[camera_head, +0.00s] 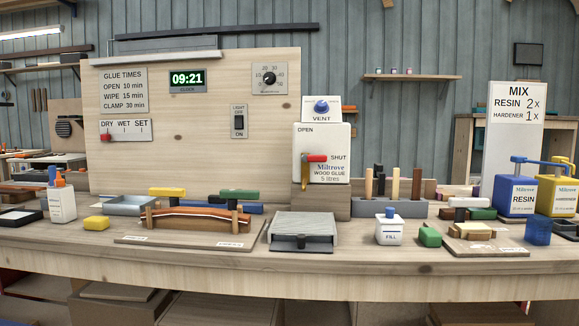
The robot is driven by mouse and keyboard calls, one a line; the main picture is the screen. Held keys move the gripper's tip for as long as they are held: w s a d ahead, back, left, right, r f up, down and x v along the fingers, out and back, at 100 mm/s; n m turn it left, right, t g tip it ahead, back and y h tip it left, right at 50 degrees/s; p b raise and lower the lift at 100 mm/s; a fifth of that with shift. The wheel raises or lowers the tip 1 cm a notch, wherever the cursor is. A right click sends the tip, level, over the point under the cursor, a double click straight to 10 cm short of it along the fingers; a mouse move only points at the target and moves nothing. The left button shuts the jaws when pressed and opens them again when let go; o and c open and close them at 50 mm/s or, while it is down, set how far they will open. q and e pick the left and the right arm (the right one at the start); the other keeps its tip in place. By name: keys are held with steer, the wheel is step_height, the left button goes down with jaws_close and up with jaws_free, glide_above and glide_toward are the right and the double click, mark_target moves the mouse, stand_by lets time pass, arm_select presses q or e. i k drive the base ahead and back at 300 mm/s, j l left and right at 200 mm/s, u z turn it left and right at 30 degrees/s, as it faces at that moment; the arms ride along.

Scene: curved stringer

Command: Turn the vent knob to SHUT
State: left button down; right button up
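The vent knob (321,107) is a round blue knob on a white plate marked VENT, on top of the white wood glue container (336,142). Which way the knob points is too small to tell. Below it, the container's front carries the words OPEN at upper left and SHUT at right. A red tap lever (316,158) lies roughly level, its end pointing right toward SHUT. A brass-coloured spout (304,176) hangs below the lever's left end. The container stands on a wooden block (321,202). Neither of my grippers is in view.
A grey tray-like box (302,229) sits in front of the container. A clamped curved strip (195,219) lies to its left. A rack with upright sticks (397,207) and a white FILL bottle (389,232) stand to the right. The bench's front edge (290,286) is clear.

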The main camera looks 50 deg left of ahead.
mark_target(321, 107)
steer(key=l+u, duration=0.1)
steer(key=u, duration=1.25)
